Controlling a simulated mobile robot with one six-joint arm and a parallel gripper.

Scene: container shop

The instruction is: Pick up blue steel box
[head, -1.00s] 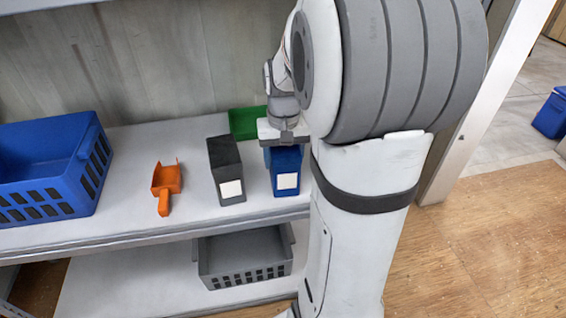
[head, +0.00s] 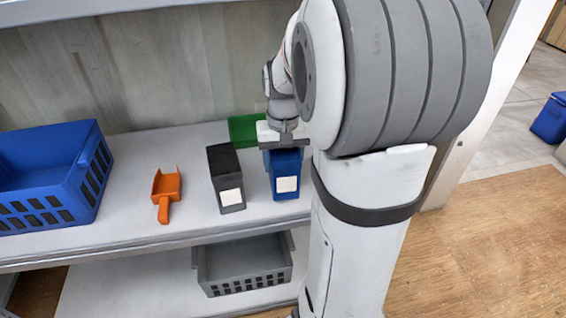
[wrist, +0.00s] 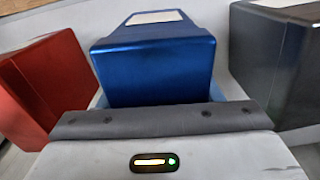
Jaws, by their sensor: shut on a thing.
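The blue steel box (head: 286,182), with a white label on its front, stands on the upper shelf in the head view, close to my arm. In the wrist view the blue box (wrist: 155,65) fills the middle, just beyond the gripper's grey edge. My gripper (head: 284,147) is at the top and rear of the box and is shut on it. The fingertips are mostly hidden behind the box and the gripper body.
A black box (head: 226,178) with a white label stands just left of the blue one. An orange scoop (head: 166,190), a blue crate (head: 85,185) and a green bin (head: 245,128) share the shelf. A red box (wrist: 50,85) shows in the wrist view. A grey basket (head: 245,265) sits below.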

